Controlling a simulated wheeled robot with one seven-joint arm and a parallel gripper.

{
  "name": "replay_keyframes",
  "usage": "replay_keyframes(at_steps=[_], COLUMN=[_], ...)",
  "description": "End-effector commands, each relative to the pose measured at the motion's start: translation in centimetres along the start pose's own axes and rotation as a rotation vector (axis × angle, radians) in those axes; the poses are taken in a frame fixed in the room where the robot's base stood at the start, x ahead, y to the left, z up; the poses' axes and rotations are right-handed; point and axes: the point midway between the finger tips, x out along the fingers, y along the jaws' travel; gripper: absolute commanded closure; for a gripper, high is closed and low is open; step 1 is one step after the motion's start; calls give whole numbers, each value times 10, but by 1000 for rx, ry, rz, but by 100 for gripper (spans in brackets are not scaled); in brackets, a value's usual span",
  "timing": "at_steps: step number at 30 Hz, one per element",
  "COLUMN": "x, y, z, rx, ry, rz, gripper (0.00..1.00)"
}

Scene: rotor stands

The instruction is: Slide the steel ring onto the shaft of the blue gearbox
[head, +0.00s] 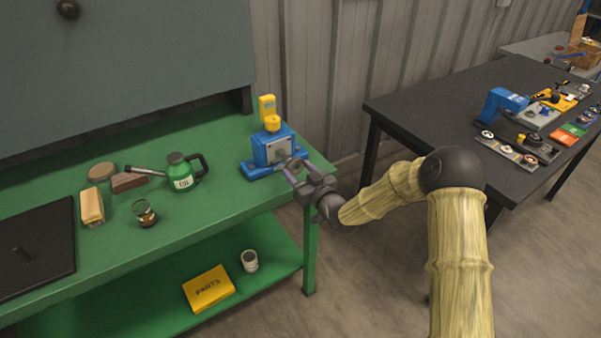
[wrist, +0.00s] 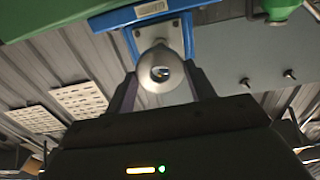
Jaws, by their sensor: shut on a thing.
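The blue gearbox (head: 272,150) stands on the green bench near its right end, with a grey face plate towards my gripper and a yellow part on top. It also shows at the top of the wrist view (wrist: 120,18). My gripper (head: 295,170) is just in front of that face, shut on the steel ring (wrist: 160,68). The ring lies between both fingertips, its opening facing the wrist camera. A small shiny round end, perhaps the shaft, shows inside the opening. I cannot tell whether the ring is around the shaft or only in line with it.
A yellow parts box (head: 208,288) lies on the lower shelf. A dark table (head: 430,105) with several parts is at right.

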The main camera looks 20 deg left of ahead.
Motion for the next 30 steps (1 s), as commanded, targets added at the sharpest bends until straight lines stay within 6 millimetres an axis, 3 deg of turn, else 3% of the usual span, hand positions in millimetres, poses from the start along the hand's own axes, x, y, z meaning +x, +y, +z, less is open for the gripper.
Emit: replay_keyframes(at_steps=[30], x=[-1], y=[5], z=[1], rx=[1], ry=[-1], rz=[3], gripper=[66])
